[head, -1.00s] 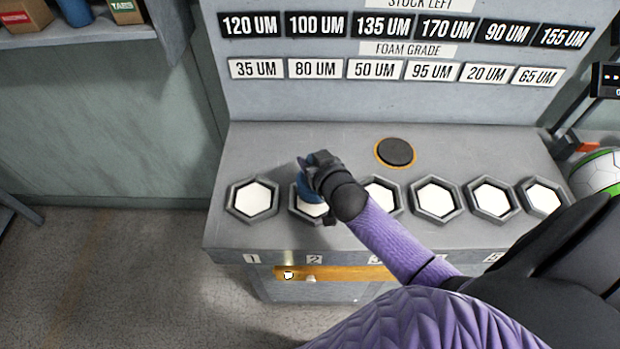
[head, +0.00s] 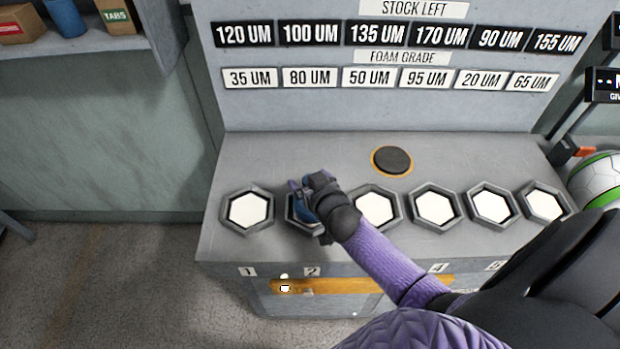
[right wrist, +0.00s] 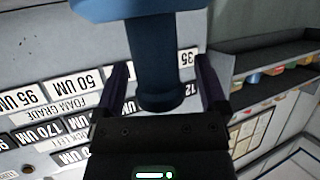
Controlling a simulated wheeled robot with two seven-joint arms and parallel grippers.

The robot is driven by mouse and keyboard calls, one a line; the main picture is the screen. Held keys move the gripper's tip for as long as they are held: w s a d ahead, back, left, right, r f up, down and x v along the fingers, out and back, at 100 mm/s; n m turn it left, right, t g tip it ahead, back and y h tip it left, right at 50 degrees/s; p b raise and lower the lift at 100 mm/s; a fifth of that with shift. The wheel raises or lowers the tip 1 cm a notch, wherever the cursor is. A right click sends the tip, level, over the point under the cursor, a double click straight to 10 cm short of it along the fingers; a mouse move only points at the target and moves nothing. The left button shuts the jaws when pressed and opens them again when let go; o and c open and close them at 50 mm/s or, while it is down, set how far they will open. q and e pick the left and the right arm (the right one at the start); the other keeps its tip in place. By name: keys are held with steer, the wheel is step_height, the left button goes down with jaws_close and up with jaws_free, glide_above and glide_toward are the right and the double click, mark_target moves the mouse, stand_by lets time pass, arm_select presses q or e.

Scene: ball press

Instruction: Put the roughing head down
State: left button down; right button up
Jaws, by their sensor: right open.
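The roughing head seems to be the blue tool (head: 303,209) at the second hexagonal holder (head: 291,222), above label 2. Much of it is hidden by my right gripper (head: 309,213). In the right wrist view its wide blue body (right wrist: 150,9) and round blue stem (right wrist: 158,70) show. My right gripper is open, with one finger on each side of the stem and gaps visible. The tool appears to rest in the holder, though its underside is hidden. My left gripper is not in view.
Several other hexagonal holders with white pads, such as the first (head: 247,210), line the grey bench (head: 300,155). A round black pad (head: 391,160) lies behind them. Grade labels (head: 370,77) are on the back panel. A ball (head: 597,178) is at the right.

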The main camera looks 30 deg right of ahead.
steer(key=shift+r, duration=0.2)
steer(key=p+v, duration=0.3)
steer(key=v, duration=0.9)
steer(key=shift+f, duration=0.15)
